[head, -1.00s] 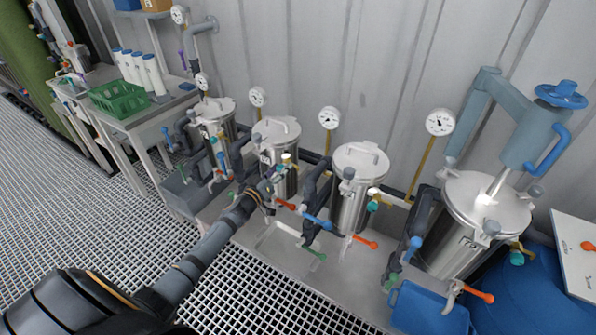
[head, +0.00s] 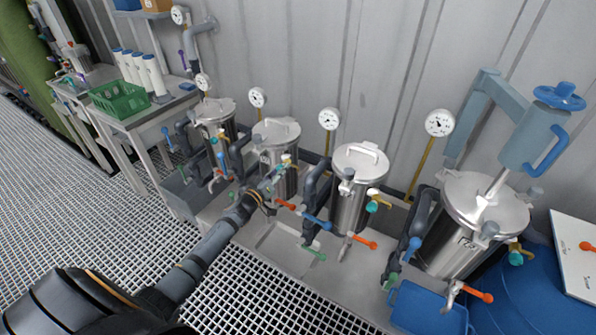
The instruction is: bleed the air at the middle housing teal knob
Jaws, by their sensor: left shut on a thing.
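The middle housing (head: 277,134) is a lidded steel vessel in the row along the wall, between a left housing (head: 215,112) and a right housing (head: 358,165). My left arm reaches in from the lower left. My left gripper (head: 272,179) is at the front of the middle housing, just below a small pale fitting and brass tube (head: 288,160). It is shut on the teal knob, which the fingers mostly hide. A matching teal knob (head: 372,206) shows on the right housing. My right gripper is out of view.
Red, blue and green valve handles stick out around the housings, with a red handle (head: 285,204) and a blue handle (head: 316,222) close to my gripper. A larger vessel (head: 475,215) stands at right. Grating (head: 240,300) covers the floor.

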